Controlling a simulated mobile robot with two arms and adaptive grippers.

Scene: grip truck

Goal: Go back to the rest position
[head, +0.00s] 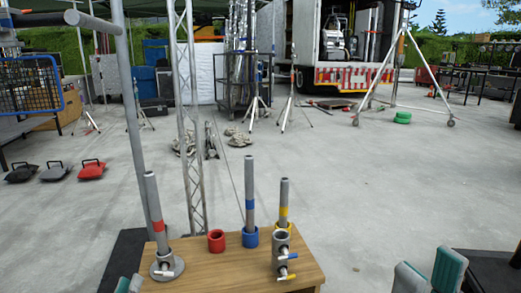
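My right gripper (429,271) is at the bottom right, its two teal fingertips apart with nothing visible between them. My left gripper (130,284) shows only as two teal fingertips close together at the bottom edge, left of the wooden table; the rest is cut off. The table (215,268) bears a grey tube with a red band (154,212) upright on a round metal base, an empty-looking red cup (216,241), a blue-banded tube (250,200) in a blue cup, and a yellow-banded tube (284,203) behind a grey socket (281,253) with T-handles. Both grippers are apart from these tubes.
A lattice truss (187,120) and a grey pole frame (126,100) stand close behind and left of the table. Black, grey and red weights (91,170) lie on the floor at left. Open concrete (390,185) stretches to the right, toward a parked truck (345,45).

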